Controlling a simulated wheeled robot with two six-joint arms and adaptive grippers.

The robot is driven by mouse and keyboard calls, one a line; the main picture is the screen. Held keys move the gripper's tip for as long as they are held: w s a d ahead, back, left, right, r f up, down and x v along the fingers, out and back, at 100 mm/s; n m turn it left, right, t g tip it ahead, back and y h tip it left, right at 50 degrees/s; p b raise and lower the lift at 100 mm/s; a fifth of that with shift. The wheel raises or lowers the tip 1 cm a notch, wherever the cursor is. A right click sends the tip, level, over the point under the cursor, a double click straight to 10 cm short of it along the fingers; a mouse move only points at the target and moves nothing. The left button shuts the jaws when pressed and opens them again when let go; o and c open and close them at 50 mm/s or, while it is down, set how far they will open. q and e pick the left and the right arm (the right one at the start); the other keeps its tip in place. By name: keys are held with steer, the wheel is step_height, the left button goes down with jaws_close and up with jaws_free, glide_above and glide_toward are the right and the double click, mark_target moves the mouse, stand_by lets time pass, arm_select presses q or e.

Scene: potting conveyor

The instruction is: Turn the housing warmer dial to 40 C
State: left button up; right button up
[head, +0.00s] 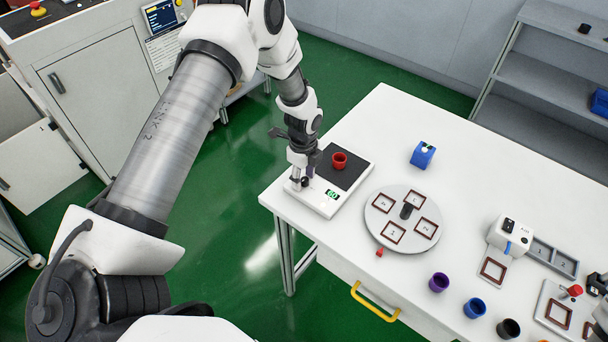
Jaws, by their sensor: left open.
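The housing warmer (325,206) is a flat white unit with a dark heating plate (352,172), at the left end of the white table. A red cup (339,160) stands on the plate. A small green display (332,194) is lit on its front panel; its digits are too small to read surely. The dark dial (305,182) is on the panel left of the display, partly hidden by my gripper. My left gripper (299,180) points down at the dial with its fingers open around or right beside it; contact cannot be told.
A round turntable (377,224) with framed squares stands right of the warmer. A blue block (422,154) is behind it. Purple (439,282), blue (474,307) and black (508,328) cups line the front edge. The table between the warmer and blue block is clear.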

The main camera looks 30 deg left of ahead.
arm_select(q)
steer(key=shift+d+r, duration=0.1)
steer(key=shift+d, duration=0.05)
steer(key=shift+s+d+r, duration=0.1)
steer(key=shift+d, duration=0.15)
steer(key=shift+c, duration=1.3)
jaws_close()
arm_select(e)
steer(key=shift+s+d, duration=0.2)
steer(key=shift+d, duration=0.15)
